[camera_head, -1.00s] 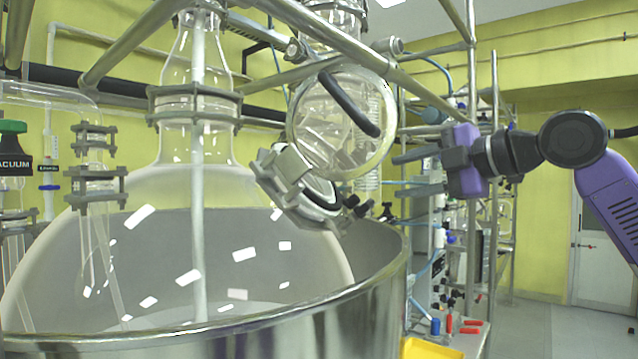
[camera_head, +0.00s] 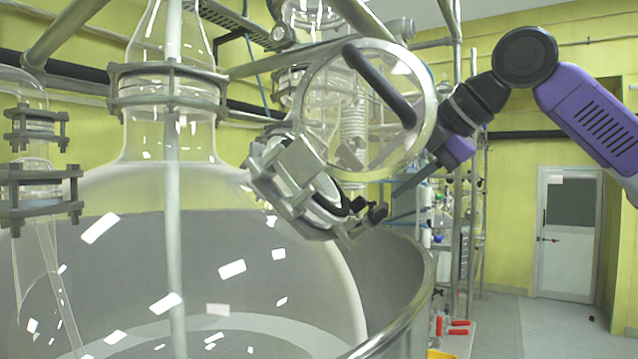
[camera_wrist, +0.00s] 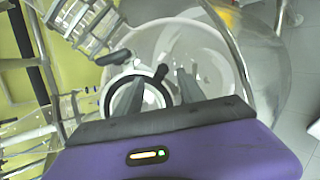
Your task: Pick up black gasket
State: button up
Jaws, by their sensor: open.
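The black gasket (camera_wrist: 161,73) shows in the wrist view as a dark ring with a small knob, set around the round port of the large glass vessel. In the head view only its dark edge (camera_head: 345,209) shows, at the lower right of the tilted metal clamp (camera_head: 296,180). My gripper (camera_wrist: 158,78) is open and empty. In the wrist view one finger overlaps the ring and the other lies right of the knob. In the head view the fingers reach in from the right, close to the gasket; I cannot tell whether they touch it.
A round clear lid (camera_head: 428,110) with a black handle (camera_head: 380,85) stands raised just above the port, near my fingers. The steel vessel rim (camera_head: 415,290) lies below. Metal frame bars (camera_head: 85,25) cross above. Open floor (camera_head: 535,325) lies at the right.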

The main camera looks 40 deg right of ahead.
aim_at(364, 199)
jog(key=p+x, duration=0.1)
jog(key=x, duration=0.5)
jog(key=shift+f, duration=0.35)
grip_shut()
